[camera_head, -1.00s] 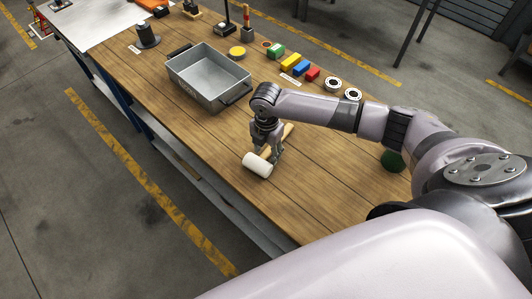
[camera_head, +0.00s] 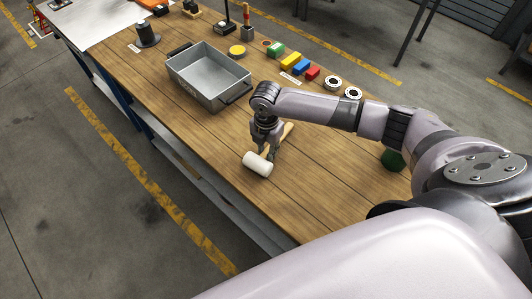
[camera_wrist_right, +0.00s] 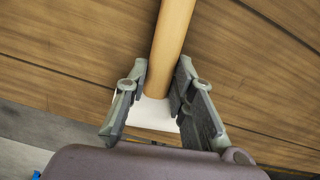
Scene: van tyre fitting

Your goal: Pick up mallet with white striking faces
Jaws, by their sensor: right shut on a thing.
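The mallet has a white cylindrical head (camera_head: 257,164) and a pale wooden handle (camera_head: 288,130). It lies on the wooden workbench near its front edge in the head view. My right gripper (camera_head: 270,148) points down over it, with its fingers on either side of the handle close to the head. In the right wrist view the handle (camera_wrist_right: 172,45) runs between the two fingers of the right gripper (camera_wrist_right: 160,100), and part of the white head (camera_wrist_right: 152,114) shows between and below them. I cannot tell whether the mallet is clear of the bench. My left gripper is not in view.
A grey metal bin (camera_head: 208,82) stands left of the gripper on the bench. Colored blocks (camera_head: 291,62), two metal rings (camera_head: 343,86) and a yellow disc (camera_head: 237,50) line the far side. A green round thing (camera_head: 392,160) sits by my arm. The bench front is clear.

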